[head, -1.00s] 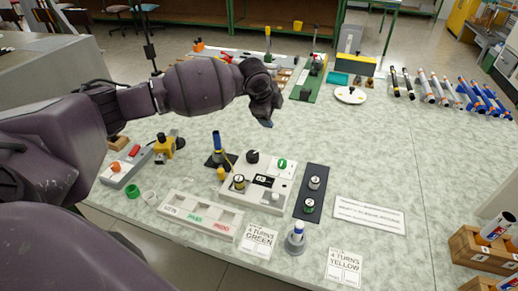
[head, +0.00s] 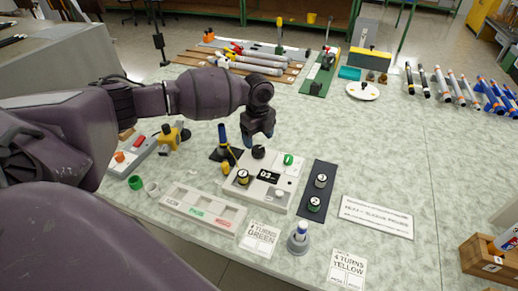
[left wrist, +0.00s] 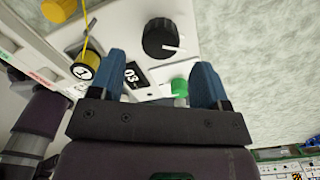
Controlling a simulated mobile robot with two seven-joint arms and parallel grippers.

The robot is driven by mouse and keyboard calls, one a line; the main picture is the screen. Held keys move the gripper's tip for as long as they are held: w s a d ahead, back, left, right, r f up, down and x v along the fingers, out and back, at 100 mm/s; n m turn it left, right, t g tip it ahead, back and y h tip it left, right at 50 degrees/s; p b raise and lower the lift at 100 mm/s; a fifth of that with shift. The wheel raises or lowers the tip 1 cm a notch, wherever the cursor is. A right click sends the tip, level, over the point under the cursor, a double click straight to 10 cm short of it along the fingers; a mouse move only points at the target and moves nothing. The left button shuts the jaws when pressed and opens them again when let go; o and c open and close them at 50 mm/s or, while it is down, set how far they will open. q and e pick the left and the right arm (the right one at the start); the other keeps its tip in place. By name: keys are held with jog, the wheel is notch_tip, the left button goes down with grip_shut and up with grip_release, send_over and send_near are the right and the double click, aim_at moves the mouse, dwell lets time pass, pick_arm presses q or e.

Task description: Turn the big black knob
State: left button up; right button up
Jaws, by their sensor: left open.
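The big black knob (head: 258,152) stands on the back edge of the light grey control box (head: 232,188). In the left wrist view the knob (left wrist: 160,38) is round and ridged, with a white pointer line beside it. My left gripper (head: 258,138) is open, with blue fingertips pointing down just above the knob. In the left wrist view its fingers (left wrist: 160,68) are apart with nothing between them, and the knob lies beyond their tips. The display (head: 269,177) reads 03. My right gripper is not in view.
Beside the knob on the box are a green button (head: 288,159) and a yellow numbered dial (head: 243,177). A blue-topped post (head: 222,136) stands close on the left. A dark panel (head: 317,188) lies to the right.

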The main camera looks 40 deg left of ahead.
aim_at(258, 149)
pick_arm(q)
notch_tip(258, 149, down, 4)
jog(key=shift+f+b, duration=0.3)
jog(key=shift+f, duration=0.2)
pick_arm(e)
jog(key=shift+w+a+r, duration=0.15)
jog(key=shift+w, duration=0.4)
pick_arm(q)
jog(key=shift+c, duration=0.2)
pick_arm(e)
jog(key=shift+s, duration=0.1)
